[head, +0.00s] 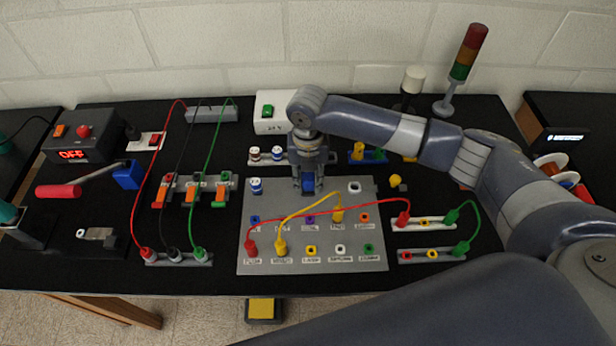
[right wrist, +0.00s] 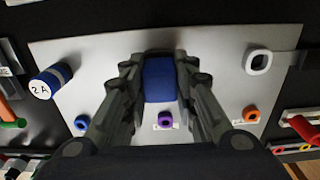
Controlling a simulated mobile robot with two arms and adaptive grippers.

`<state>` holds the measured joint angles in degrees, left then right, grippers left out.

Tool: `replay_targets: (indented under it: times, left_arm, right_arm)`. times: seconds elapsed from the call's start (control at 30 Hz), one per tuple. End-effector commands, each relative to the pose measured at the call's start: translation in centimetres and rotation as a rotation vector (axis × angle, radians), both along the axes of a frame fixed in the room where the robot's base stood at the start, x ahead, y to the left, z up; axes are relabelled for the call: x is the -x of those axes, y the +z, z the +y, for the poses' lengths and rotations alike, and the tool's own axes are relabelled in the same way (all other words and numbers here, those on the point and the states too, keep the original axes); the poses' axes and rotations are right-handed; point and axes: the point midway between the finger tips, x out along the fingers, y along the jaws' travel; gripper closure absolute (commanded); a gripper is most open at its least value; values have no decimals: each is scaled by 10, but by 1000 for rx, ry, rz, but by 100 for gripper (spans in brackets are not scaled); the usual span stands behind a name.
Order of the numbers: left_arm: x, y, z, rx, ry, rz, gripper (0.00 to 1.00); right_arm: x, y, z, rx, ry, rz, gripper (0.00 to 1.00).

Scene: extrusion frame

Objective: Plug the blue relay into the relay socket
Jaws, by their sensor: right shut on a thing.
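My right gripper (head: 309,188) is over the upper middle of the grey panel (head: 265,262). It is shut on the blue relay (head: 308,184), whose blue face shows between the fingers. In the right wrist view the blue relay (right wrist: 159,82) sits between the fingers of the right gripper (right wrist: 160,68), above the panel. No relay socket can be made out; the gripper and relay cover that part of the panel. I cannot tell whether the relay touches the panel. My left gripper is not in view.
A yellow cable (head: 305,195) and a red cable (head: 350,206) arch over the panel just in front of the gripper. A blue-and-white fuse (head: 256,186) stands left of it, and a white ring socket (head: 354,187) right. Coloured jacks line the panel's lower half.

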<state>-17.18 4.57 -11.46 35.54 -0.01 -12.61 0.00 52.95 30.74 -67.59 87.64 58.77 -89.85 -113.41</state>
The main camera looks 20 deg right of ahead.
Motion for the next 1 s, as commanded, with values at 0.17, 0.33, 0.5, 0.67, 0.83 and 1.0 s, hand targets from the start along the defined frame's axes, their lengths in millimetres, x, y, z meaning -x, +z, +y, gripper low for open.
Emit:
replay_targets:
  times: [0.17,0.33,0.5,0.67,0.83,1.0]
  left_arm:
    - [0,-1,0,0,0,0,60]
    - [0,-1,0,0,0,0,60]
    - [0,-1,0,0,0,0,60]
    - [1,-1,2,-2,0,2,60]
    - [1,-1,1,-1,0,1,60]
    - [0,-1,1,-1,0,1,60]
  right_arm:
    - [0,-3,0,0,0,0,67]
    - [0,-3,0,0,0,0,51]
    - [0,-3,0,0,0,0,51]
    - [-1,4,0,0,0,-1,51]
    - [-1,31,0,-1,2,-4,51]
    - [-1,69,0,0,0,-5,51]
